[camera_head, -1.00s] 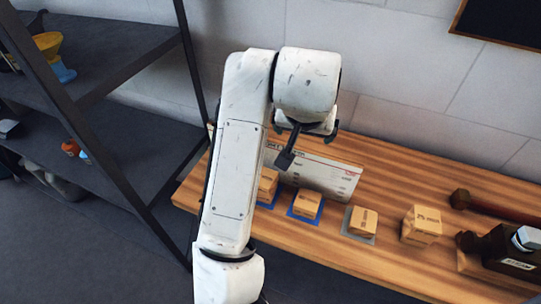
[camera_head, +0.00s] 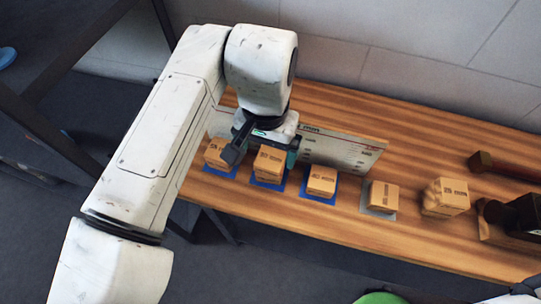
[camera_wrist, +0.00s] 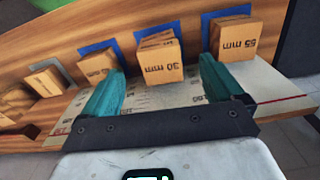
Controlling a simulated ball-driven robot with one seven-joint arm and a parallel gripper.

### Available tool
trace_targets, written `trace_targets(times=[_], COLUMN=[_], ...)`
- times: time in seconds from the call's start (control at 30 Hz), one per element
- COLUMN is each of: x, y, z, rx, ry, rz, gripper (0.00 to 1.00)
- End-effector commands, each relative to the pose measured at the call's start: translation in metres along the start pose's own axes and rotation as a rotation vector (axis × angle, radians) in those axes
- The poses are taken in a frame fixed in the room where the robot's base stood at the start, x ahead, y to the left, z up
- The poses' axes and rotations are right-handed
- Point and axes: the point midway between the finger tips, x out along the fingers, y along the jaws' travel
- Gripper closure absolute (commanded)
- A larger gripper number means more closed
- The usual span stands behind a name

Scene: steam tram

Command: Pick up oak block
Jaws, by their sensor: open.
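Several light wooden blocks stand in a row on the bench; I cannot tell by wood which is the oak block. In the head view, a left block (camera_head: 217,152), a second block (camera_head: 268,162) and a third block (camera_head: 321,181) are on blue pads, and a fourth block (camera_head: 381,196) is on a grey pad. My gripper (camera_head: 266,142) is open and empty over the left part of the row. In the wrist view my gripper (camera_wrist: 162,70) has the "30 mm" block (camera_wrist: 160,60) showing between its teal fingertips; the "55 mm" block (camera_wrist: 233,38) is beyond the right finger.
A white printed board (camera_head: 343,150) stands upright behind the blocks. A stacked block (camera_head: 445,197) and a dark tool (camera_head: 520,215) are farther right on the wooden bench (camera_head: 350,105). A dark shelf frame (camera_head: 60,140) is at left.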

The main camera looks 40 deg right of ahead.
Motion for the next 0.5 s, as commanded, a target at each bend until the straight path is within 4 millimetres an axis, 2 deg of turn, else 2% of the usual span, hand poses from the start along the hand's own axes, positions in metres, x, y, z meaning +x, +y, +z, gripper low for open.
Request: trace_targets(times=[0.17, 0.4, 0.5], x=[0.012, 0.045, 0.054], y=[0.0, 0.001, 0.001], z=[-0.002, -0.006, -0.006], rx=[0.0, 0.0, 0.001], ry=[0.0, -0.001, 0.0], rz=[0.001, 0.001, 0.0], gripper=[0.06, 0.06, 0.06])
